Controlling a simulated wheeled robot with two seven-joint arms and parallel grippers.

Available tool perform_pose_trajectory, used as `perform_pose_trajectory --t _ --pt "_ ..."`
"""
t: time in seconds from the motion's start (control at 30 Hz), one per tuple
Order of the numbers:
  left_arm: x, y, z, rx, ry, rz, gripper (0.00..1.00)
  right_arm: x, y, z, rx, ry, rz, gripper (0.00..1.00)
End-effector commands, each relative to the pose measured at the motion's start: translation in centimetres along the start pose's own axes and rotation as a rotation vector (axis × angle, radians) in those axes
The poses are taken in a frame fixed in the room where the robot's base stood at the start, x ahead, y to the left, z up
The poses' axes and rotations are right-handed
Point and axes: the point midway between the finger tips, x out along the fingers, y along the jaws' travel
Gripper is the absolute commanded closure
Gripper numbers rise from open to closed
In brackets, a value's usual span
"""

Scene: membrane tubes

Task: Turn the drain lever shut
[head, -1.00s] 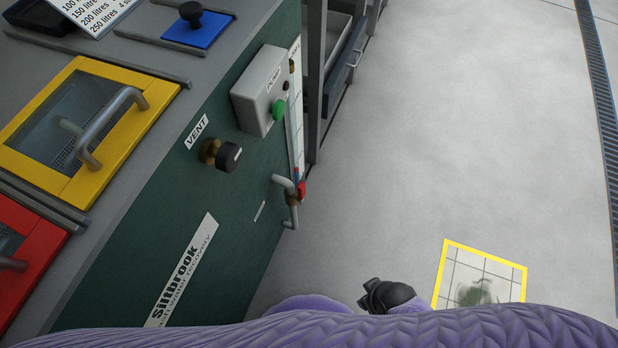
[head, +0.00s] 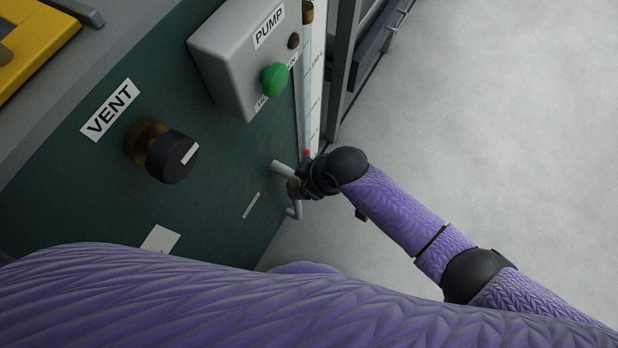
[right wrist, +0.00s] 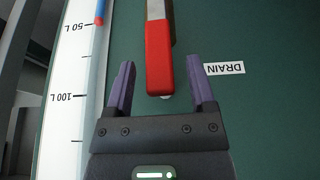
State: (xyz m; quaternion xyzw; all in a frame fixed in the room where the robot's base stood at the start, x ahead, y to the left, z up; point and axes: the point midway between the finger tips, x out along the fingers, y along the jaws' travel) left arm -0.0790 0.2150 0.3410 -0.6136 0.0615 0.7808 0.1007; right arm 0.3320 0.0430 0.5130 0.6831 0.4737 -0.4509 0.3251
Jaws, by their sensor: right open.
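The drain lever (right wrist: 158,60) has a red grip on a flat metal arm. In the right wrist view it runs down from the top edge, its red end between my fingers. My right gripper (right wrist: 160,82) is open, one purple finger on each side of the lever with a gap to each. In the head view my right gripper (head: 308,184) is at the drain pipe (head: 283,171) on the green panel and hides most of the lever and valve. The DRAIN label (right wrist: 224,68) is right of the lever in the wrist view. My left gripper is not in view.
The white level gauge (right wrist: 72,75) runs close beside my right gripper. Open floor (head: 480,140) lies to the right.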

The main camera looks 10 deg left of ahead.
Motion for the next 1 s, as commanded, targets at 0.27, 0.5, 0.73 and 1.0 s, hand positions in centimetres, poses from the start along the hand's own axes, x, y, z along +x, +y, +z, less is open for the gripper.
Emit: perform_pose_trajectory --t 0.27,0.5,0.73,1.0 --pt "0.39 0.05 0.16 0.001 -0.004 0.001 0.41 0.57 0.04 -0.05 0.001 0.0 0.002 0.29" --pt "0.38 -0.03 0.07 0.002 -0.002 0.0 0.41 0.57 0.03 -0.03 0.001 0.0 0.001 0.7" --pt "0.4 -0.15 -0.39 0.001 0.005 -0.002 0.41 0.58 0.03 -0.02 0.001 0.0 0.001 1.0" --pt "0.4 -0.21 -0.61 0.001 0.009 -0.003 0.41 0.59 0.03 0.0 0.002 -0.001 0.001 1.0"
